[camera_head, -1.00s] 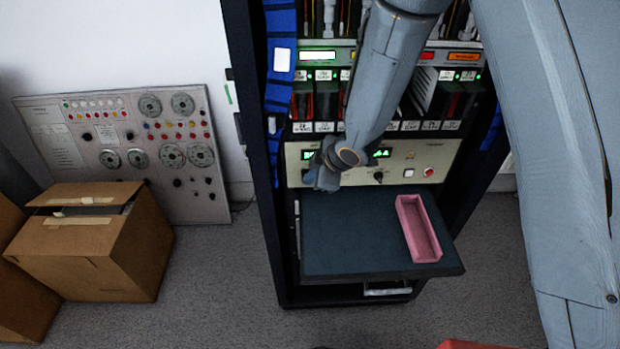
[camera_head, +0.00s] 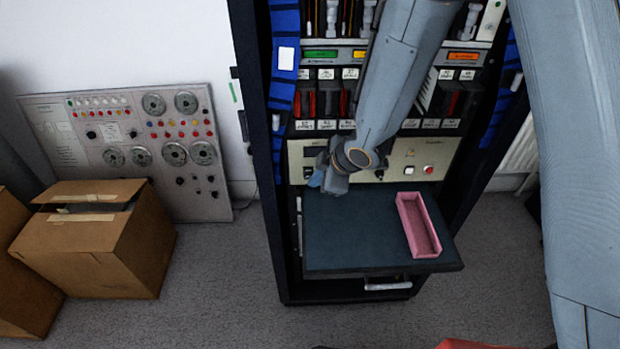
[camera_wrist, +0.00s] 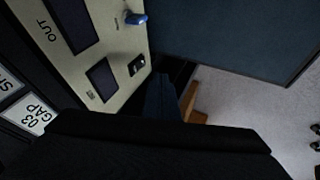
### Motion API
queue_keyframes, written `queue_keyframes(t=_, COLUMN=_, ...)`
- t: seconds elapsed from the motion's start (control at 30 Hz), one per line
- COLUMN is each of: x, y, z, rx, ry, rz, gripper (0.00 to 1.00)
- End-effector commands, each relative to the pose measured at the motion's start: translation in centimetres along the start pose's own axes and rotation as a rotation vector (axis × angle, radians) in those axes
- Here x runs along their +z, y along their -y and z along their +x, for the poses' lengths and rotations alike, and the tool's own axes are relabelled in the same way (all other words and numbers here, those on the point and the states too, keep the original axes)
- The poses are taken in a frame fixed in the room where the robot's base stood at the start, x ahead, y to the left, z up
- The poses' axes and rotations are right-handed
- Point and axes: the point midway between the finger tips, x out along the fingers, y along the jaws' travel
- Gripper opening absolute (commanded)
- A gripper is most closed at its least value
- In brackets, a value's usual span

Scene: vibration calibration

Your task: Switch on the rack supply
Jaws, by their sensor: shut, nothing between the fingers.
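The rack supply is a cream panel (camera_head: 437,152) across the rack, above the pull-out shelf. Its display window (camera_head: 315,152) is dark; two dark windows (camera_wrist: 103,79) also show in the wrist view. A small black rocker switch (camera_wrist: 137,65) sits beside a window there; I cannot tell its position. The switch (camera_head: 307,172) is at the panel's lower left in the head view. My gripper (camera_head: 317,181) is shut and empty, just right of and below the switch, apparently clear of it. Its fingers (camera_wrist: 162,97) show in the wrist view. My arm hides the panel's middle.
The dark shelf (camera_head: 345,235) juts out below the panel and carries a pink tray (camera_head: 408,225) at its right. A blue knob (camera_wrist: 135,18) is on the panel near the switch. A cardboard box (camera_head: 85,250) and grey instrument board (camera_head: 60,150) stand left.

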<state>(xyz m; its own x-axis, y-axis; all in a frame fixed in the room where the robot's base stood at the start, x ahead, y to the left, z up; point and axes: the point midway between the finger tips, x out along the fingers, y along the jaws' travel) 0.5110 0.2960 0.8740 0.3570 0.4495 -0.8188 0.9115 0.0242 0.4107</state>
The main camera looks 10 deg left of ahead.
Motion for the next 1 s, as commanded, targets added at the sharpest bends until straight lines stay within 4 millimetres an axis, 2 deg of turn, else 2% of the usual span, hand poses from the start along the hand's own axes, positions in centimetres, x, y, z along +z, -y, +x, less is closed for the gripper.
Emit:
queue_keyframes(t=0.3, x=-0.6, y=0.1, z=-5.5, rx=-0.002, ry=-0.005, rz=-0.011, gripper=0.00)
queue_keyframes(t=0.5, x=-0.6, y=0.1, z=-7.8, rx=-0.002, ry=-0.005, rz=-0.009, gripper=0.00)
queue_keyframes(t=0.7, x=-0.5, y=0.1, z=-8.6, rx=-0.003, ry=-0.004, rz=-0.007, gripper=0.00)
queue_keyframes(t=1.0, x=-0.4, y=0.1, z=-8.6, rx=-0.003, ry=-0.003, rz=-0.007, gripper=0.00)
